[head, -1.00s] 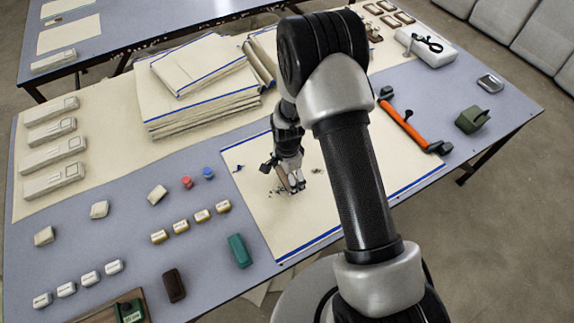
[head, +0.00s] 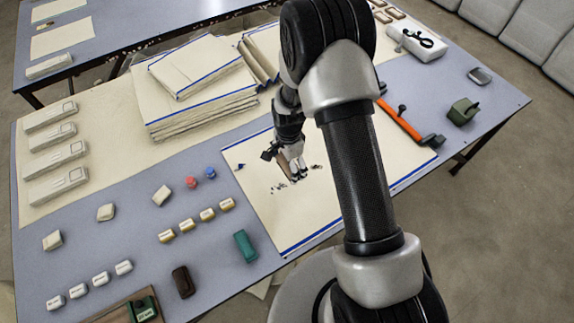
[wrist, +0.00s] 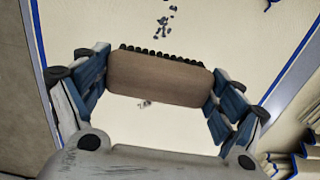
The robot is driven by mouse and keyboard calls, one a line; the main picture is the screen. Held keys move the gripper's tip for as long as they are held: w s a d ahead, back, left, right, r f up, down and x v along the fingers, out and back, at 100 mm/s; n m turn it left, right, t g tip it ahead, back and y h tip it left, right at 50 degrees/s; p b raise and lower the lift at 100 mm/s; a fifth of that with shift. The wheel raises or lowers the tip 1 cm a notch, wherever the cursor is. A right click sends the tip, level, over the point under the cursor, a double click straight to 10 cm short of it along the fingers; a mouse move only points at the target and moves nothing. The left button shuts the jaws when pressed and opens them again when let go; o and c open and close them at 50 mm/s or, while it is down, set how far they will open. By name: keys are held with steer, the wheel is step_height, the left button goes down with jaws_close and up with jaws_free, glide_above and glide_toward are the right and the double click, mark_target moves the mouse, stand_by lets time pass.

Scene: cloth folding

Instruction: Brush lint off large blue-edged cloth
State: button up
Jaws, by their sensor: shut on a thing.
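The large cream cloth with blue edges (head: 290,228) lies flat on the table, partly hidden by my arm. My gripper (head: 297,174) is over its middle. In the wrist view my gripper (wrist: 160,85) is shut on a brown brush (wrist: 160,78), with a finger at each end and dark bristles along its far edge. A small lint bit (wrist: 145,103) shows on the near side. Whether the bristles touch the cloth I cannot tell.
A stack of folded cloths (head: 200,95) stands behind the cloth. An orange-handled tool (head: 400,122) lies at right, partly over the cloth's edge. A teal block (head: 245,246), a dark brown block (head: 183,281) and several small labelled blocks (head: 207,214) stand at left.

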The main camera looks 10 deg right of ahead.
steer(key=shift+f, duration=0.15)
steer(key=shift+a+f+b, duration=0.1)
steer(key=shift+f+b, duration=2.2)
steer(key=shift+f, duration=0.55)
steer(key=shift+f+b, duration=0.75)
steer(key=shift+f, duration=0.25)
